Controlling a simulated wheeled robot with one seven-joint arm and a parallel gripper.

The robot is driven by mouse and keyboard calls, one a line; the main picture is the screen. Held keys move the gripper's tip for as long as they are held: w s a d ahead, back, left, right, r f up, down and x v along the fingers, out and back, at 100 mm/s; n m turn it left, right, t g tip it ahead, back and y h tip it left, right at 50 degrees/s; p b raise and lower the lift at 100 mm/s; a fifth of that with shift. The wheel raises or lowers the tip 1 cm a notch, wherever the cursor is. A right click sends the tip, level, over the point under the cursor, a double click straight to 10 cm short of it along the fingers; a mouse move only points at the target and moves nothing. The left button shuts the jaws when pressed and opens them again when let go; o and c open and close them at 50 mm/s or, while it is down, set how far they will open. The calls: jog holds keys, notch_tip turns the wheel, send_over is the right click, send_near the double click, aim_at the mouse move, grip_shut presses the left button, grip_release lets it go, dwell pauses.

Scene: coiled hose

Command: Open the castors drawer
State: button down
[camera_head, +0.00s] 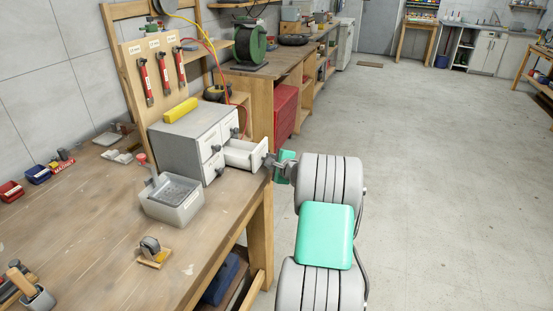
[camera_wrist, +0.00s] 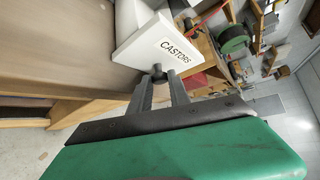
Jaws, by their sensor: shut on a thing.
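My gripper (camera_head: 268,162) is at the drawer front, beyond the bench's right edge. In the wrist view my gripper (camera_wrist: 159,80) has its fingers closed around the dark drawer knob (camera_wrist: 157,71). The cabinet's other drawers are shut. The drawer's contents are too small to tell.
A grey bin (camera_head: 172,203) stands in front of the cabinet, and a yellow block (camera_head: 181,110) lies on top. A castor on a wooden block (camera_head: 151,250) sits nearer on the workbench (camera_head: 105,215). A red cabinet (camera_head: 286,112) stands behind. The floor to the right is clear.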

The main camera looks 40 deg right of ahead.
dwell(0.3)
jog(key=c, duration=1.5)
grip_release()
jog(key=shift+s, duration=0.1)
jog(key=v, duration=0.7)
jog(key=shift+s+b, duration=0.3)
jog(key=shift+s, duration=0.05)
jog(key=shift+a+r, duration=0.1)
